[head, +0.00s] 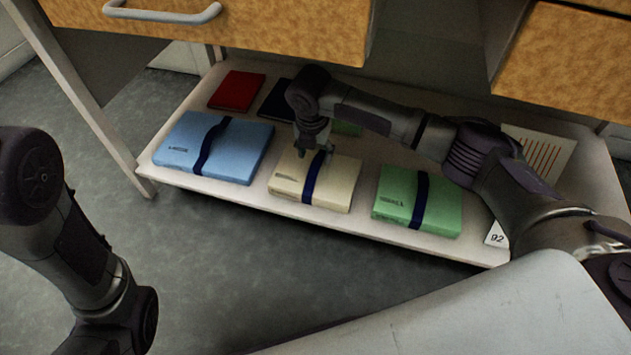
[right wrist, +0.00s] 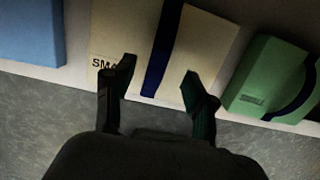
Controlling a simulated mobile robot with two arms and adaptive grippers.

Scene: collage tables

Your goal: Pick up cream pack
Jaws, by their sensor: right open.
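The cream pack (head: 286,190) lies flat on a low shelf, between a blue pack and a green pack. It has a dark blue band around its middle. My right gripper (head: 316,154) is over the cream pack, pointing down with its fingers on either side of the band. In the right wrist view the cream pack (right wrist: 205,50) shows behind the two open fingertips (right wrist: 157,78), with nothing held between them. Whether the fingertips touch the pack I cannot tell. My left arm is at the left of the head view, and its gripper is out of the picture.
The blue pack (head: 180,145) lies left and the green pack (head: 395,190) right, with gaps between. Red (head: 237,90) and dark blue (head: 270,101) items lie behind. A striped paper (head: 540,148) is at right. Wooden drawers (head: 270,30) overhang the shelf (head: 240,192).

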